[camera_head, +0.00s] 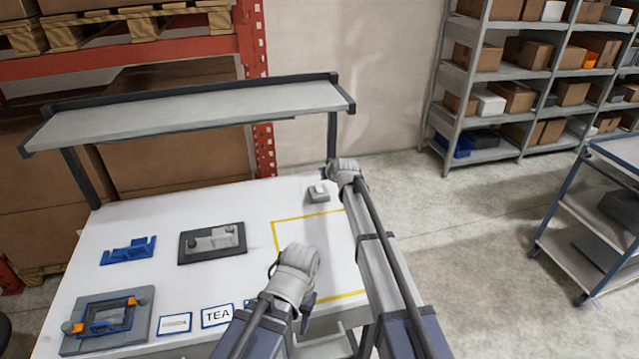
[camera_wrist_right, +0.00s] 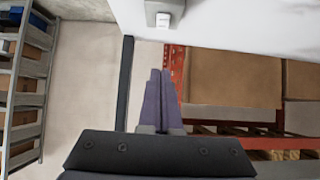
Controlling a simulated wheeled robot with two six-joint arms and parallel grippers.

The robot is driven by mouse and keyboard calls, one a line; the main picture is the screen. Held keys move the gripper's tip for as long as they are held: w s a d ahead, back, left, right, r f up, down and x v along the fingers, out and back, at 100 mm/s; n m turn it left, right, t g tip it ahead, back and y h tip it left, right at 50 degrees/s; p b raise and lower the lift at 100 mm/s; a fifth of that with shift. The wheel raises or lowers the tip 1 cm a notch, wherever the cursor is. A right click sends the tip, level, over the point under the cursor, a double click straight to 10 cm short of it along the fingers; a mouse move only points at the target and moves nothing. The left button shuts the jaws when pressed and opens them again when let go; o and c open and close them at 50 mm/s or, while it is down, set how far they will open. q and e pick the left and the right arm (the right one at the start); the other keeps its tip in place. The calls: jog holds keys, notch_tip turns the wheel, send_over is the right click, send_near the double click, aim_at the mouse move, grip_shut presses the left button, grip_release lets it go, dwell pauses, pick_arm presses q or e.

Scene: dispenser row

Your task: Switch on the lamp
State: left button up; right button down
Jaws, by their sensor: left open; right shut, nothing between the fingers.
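A small grey box with a white rocker or button (camera_head: 319,189) sits near the back right of the white table; I take it for the lamp's switch. It also shows at the top of the right wrist view (camera_wrist_right: 164,18). No lamp can be made out for certain. My right gripper (camera_wrist_right: 160,76) is shut and empty, its fingertips just short of the box in that picture; whether they touch it I cannot tell. In the head view its wrist is beside the box, to its right, hiding the fingers. My left gripper (camera_head: 307,303) is open and empty over the table's front.
A grey shelf (camera_head: 190,112) spans above the table's back. A yellow outline (camera_head: 300,218) lies in front of the box.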

jog(key=shift+f, duration=0.1)
jog(key=b, duration=0.7)
send_over(319, 189)
notch_tip(319, 189, down, 7)
jog(key=shift+s+d+r, duration=0.15)
jog(key=shift+r, duration=0.05)
notch_tip(319, 189, down, 2)
jog(key=shift+f+b, duration=0.15)
jog(key=shift+b, duration=0.85)
jog(key=shift+f+b, duration=0.5)
jog(key=shift+b, duration=0.05)
